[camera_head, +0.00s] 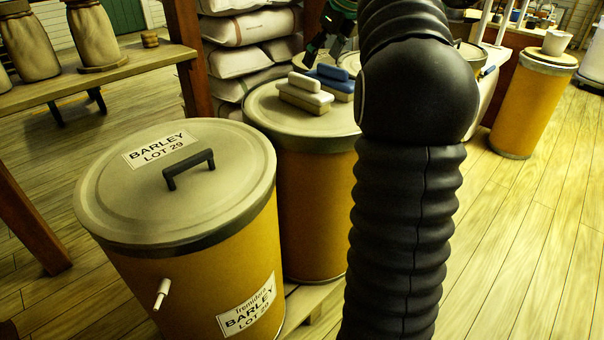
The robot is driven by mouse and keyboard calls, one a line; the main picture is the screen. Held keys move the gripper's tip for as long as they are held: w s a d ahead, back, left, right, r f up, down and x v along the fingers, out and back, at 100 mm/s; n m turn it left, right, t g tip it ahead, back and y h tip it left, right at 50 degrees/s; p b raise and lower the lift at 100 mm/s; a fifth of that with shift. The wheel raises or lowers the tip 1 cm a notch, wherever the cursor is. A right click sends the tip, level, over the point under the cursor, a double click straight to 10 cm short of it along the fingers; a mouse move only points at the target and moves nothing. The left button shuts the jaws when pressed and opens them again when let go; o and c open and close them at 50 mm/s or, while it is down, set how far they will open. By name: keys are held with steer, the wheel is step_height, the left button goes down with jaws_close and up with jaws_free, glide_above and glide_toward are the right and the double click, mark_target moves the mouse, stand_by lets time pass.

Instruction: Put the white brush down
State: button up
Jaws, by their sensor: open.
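The white brush (305,98), a cream block with a raised handle, rests on the grey lid of the rear drum (318,190). A blue brush (336,88) lies close beside it, to the right and slightly behind. My gripper (327,48) shows at the top centre, just above and behind the brushes in the picture. It is open, with nothing seen between its fingers. The gripper looks apart from the white brush. My arm hides the right part of the drum lid.
A nearer drum labelled barley (230,225) with a black lid handle stands at front left. Stacked pale sacks (235,60) stand behind. A wooden bench (130,62) holds several tied sacks at left. Another drum (530,105) stands at right. The plank floor (520,230) at right is clear.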

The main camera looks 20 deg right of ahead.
steer(key=s+a+f+n+h, duration=0.1)
steer(key=s+a+f+n, duration=0.3)
steer(key=s+a+n, duration=1.05)
steer(key=s+a+f+n, duration=0.3)
steer(key=s+f+n, duration=0.4)
steer(key=s+n, duration=0.1)
steer(key=s+a+f+n, duration=0.3)
steer(key=s+f+n, duration=0.5)
steer(key=s+n, duration=0.1)
steer(key=shift+s+a+t+h, duration=0.25)
steer(key=shift+a+t+h, duration=0.05)
steer(key=shift+a, duration=0.1)
steer(key=shift+n, duration=0.25)
